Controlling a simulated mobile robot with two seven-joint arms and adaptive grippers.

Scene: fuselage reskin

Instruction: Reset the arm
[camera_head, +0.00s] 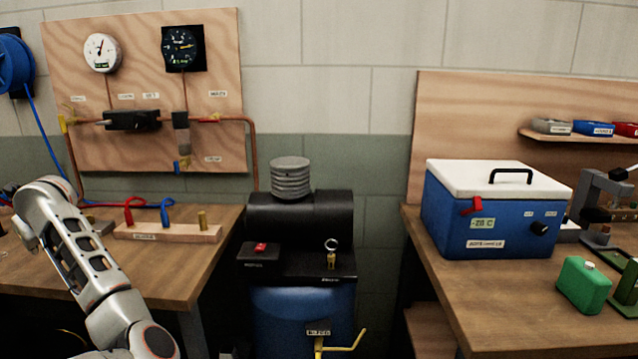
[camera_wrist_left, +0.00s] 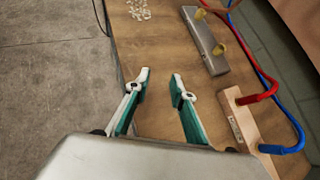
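My left arm (camera_head: 85,265) comes in from the lower left of the head view and reaches over the left wooden bench. Its gripper lies outside the head view's left edge. In the left wrist view my left gripper (camera_wrist_left: 161,80) is open, its two green-padded fingers apart with only bare bench top between them. It holds nothing. My right arm and gripper are in neither view.
The wooden block (camera_head: 168,232) with red and blue hoses stands on the left bench, near the gripper. A grey bar (camera_wrist_left: 205,40) lies beyond the fingers. A blue compressor (camera_head: 303,310) stands between the benches. A blue cooler (camera_head: 490,215) sits on the right bench.

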